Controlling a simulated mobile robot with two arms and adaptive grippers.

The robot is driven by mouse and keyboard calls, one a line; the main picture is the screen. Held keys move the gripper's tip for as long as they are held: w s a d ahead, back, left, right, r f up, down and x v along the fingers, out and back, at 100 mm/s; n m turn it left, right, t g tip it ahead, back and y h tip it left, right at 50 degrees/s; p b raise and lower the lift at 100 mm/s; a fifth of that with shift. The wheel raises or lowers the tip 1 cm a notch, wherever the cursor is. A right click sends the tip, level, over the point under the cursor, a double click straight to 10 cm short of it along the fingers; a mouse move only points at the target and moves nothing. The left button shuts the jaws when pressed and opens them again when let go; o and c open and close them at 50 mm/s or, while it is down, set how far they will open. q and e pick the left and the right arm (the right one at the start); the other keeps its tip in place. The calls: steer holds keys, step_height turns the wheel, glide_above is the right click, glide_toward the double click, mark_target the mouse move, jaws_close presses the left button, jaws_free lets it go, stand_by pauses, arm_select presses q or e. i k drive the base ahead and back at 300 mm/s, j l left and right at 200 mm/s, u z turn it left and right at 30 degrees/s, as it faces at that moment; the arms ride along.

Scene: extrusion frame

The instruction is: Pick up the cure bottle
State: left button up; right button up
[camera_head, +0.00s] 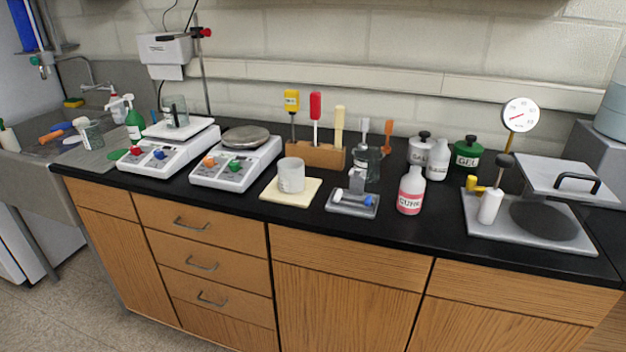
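The cure bottle (411,190) is a white bottle with a pink-red label reading "CURE". It stands upright near the front edge of the black countertop, right of the middle in the head view. Neither of my grippers is in view, and nothing touches the bottle.
A grey tray with small tools (352,203) lies left of the bottle. A similar white bottle (437,160) and a green GEL jar (467,153) stand behind it. A press with a gauge (531,232) is to the right. Wooden cabinets (345,300) front the counter (240,205).

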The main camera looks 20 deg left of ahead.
mark_target(411, 192)
steer(key=i+l+u, duration=0.15)
steer(key=l, duration=0.2)
steer(key=i+l+u, duration=0.1)
steer(key=l, duration=0.3)
steer(key=i+l+u, duration=0.15)
steer(key=l, duration=0.25)
steer(key=i+l+u, duration=0.1)
steer(key=i+l, duration=0.15)
steer(key=l, duration=0.15)
